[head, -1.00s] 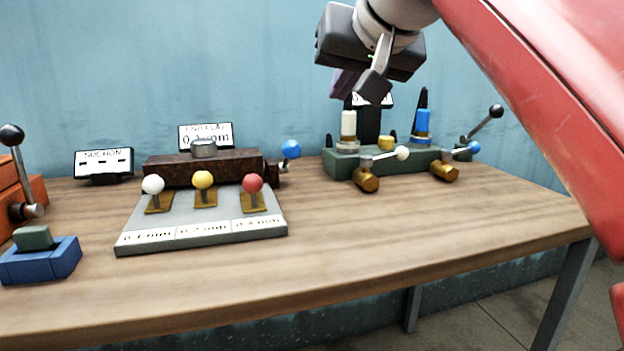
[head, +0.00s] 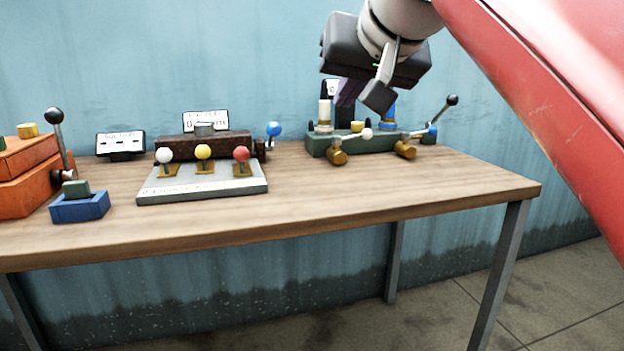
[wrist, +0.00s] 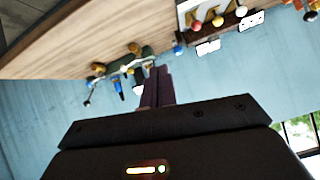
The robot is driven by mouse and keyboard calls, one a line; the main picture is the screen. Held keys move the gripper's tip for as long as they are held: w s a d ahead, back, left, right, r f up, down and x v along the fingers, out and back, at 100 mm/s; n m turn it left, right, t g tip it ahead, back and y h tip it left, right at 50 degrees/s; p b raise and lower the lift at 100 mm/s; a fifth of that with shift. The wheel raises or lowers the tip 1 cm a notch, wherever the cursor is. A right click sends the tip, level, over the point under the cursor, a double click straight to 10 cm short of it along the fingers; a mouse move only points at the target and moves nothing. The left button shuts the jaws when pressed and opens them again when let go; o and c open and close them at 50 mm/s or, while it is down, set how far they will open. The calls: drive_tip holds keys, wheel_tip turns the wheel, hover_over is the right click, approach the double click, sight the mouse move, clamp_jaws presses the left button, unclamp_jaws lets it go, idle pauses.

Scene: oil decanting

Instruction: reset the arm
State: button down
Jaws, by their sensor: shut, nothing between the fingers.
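My gripper (head: 362,93) hangs at the upper right in the head view, above and in front of the green valve block (head: 352,144) at the back right of the table. In the wrist view my gripper (wrist: 159,72) has its purple fingers together, with nothing between them. The green block carries a white cylinder (head: 324,112), a blue cylinder (head: 389,112) partly hidden by my gripper, and brass valves with levers. I see no contact between my gripper and these things.
The wooden table (head: 300,205) has a clear front strip. A grey plate (head: 202,188) bears white, yellow and red knobs. Behind it is a rusty block (head: 218,147). At the left are an orange box (head: 25,180) with a lever and a blue block (head: 80,207). A wall stands behind.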

drive_tip(key=s+d+f+g+h, duration=0.1)
drive_tip(key=s+d+f, duration=0.2)
drive_tip(key=f, duration=1)
drive_tip(key=s+d+f+g+h, duration=0.1)
drive_tip(key=s+d+f, duration=0.3)
drive_tip(key=s+f, duration=0.4)
drive_tip(key=s+d+f+m+g+h, duration=0.1)
drive_tip(key=s+f, duration=0.4)
drive_tip(key=f, duration=1.3)
drive_tip(key=d+g, duration=0.1)
drive_tip(key=d, duration=0.1)
drive_tip(key=shift+s+d+g, duration=0.3)
drive_tip(key=shift+d, duration=0.05)
drive_tip(key=shift+r, duration=0.1)
